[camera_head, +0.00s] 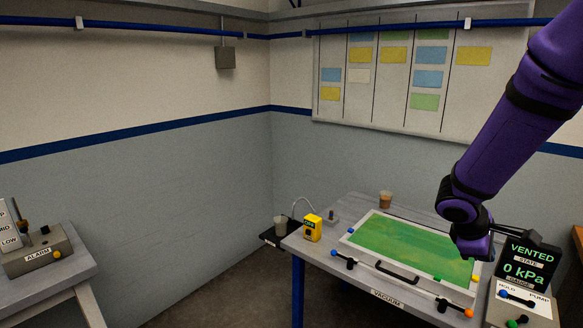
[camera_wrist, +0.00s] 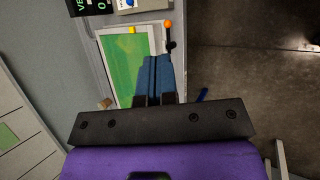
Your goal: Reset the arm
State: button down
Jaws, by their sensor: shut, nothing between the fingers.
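My purple arm (camera_head: 520,110) reaches in from the upper right in the head view. My gripper (camera_wrist: 154,62) shows in the wrist view with its two blue fingers together and nothing between them. It hangs above the right part of the vacuum table (camera_head: 330,262), over or near the green panel (camera_head: 400,245). The height of the fingertips above the panel is hard to tell. In the head view the arm's end hides part of the panel's right side.
A display reading VENTED and 0 kPa (camera_head: 527,262) stands right of the panel. A cup (camera_head: 385,199), a yellow box (camera_head: 313,228) and a black handle (camera_head: 397,272) are on the table. An ALARM box (camera_head: 38,252) sits on another table at left. Floor between is clear.

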jog(key=s+a+r+m+t+y, duration=0.2)
jog(key=s+a+r+m+y, duration=0.1)
jog(key=s+a+r, duration=0.4)
jog(key=s+a+r+m+t+y, duration=0.2)
jog(key=s+a+r+m+y, duration=0.2)
jog(key=s+r, duration=0.7)
jog(key=a+r+m, duration=0.1)
jog(key=a+m, duration=0.1)
jog(key=a, duration=0.1)
jog(key=shift+s+t, duration=0.3)
jog(key=shift+s, duration=0.1)
jog(key=shift+d, duration=0.1)
